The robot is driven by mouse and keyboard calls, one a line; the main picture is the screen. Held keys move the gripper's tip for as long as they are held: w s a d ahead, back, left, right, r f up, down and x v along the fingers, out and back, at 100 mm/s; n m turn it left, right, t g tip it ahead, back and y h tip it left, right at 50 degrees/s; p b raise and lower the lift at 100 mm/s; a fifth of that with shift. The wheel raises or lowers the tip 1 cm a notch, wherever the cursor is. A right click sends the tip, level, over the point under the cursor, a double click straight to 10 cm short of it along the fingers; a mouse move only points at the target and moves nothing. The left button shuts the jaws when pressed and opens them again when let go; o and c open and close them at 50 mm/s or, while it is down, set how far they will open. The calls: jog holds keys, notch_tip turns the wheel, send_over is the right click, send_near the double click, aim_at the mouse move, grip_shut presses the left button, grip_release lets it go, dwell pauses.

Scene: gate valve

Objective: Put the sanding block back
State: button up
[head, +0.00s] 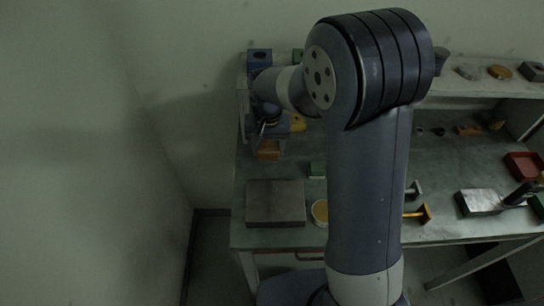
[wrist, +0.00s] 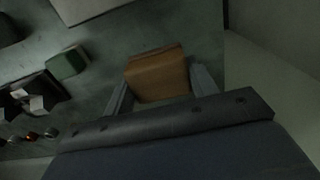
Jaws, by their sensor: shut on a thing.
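The sanding block appears to be the orange-brown block (wrist: 158,75) between my gripper's (wrist: 162,88) two fingers in the wrist view. My gripper is shut on it, with one finger at each side. In the head view the block (head: 268,151) shows below my gripper (head: 268,143), over the left back part of the bench (head: 295,240). I cannot tell whether its underside touches the bench. My wrist hides part of the gripper in the head view.
A grey plate (head: 275,203) lies in front, with a round tin (head: 320,212) beside it. A green block (wrist: 66,62) is nearby. The raised back shelf (head: 470,88) holds several small items. A red tray (head: 524,166) is at the right. My arm hides the bench's middle.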

aim_at(269, 166)
jog(key=shift+f+p, duration=0.3)
jog(key=shift+f, duration=2.3)
jog(key=shift+f, duration=0.1)
jog(key=shift+f, duration=0.15)
jog(key=o, duration=1)
jog(key=shift+c, duration=0.2)
notch_tip(269, 166, up, 12)
jog(key=shift+r+b, duration=0.25)
jog(key=shift+b, duration=0.35)
